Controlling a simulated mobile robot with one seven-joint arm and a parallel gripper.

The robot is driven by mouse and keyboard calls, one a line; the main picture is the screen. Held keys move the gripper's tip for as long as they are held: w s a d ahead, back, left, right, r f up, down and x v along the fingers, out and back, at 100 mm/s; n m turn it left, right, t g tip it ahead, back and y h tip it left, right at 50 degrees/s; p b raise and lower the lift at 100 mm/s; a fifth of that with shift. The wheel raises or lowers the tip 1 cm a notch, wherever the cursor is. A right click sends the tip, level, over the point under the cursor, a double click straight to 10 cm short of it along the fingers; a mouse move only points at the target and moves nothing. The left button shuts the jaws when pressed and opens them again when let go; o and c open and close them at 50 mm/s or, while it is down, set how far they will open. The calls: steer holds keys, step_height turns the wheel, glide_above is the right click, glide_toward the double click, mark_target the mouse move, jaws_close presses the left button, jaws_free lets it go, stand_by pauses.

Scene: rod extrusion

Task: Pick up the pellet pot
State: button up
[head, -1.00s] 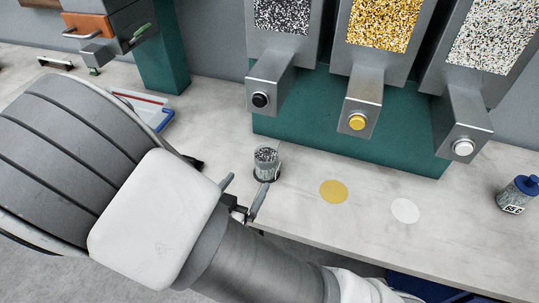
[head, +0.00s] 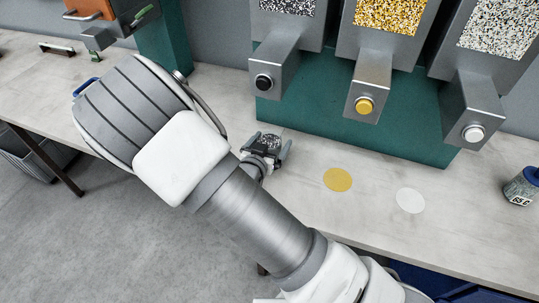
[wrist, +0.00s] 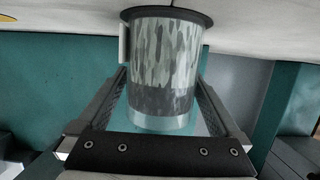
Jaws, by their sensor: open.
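The pellet pot (head: 269,142) is a small clear cup with dark and pale pellets in it. In the head view it stands on the worktop below the black-buttoned spout, partly hidden by my gripper (head: 266,152). In the wrist view the pot (wrist: 163,65) fills the middle, seen upside down, with a black ring or disc at its base end. My gripper's fingers are open, one on each side of the pot. A gap shows beside the pot low in the picture; contact at the fingertips cannot be told.
Three hoppers with a black button (head: 263,82), a yellow button (head: 364,105) and a white button (head: 473,133) overhang the worktop. A yellow disc (head: 337,180) and a white disc (head: 410,201) lie flat to the right. A blue-capped jar (head: 522,186) stands far right.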

steer(key=shift+x, duration=0.8)
jaws_close()
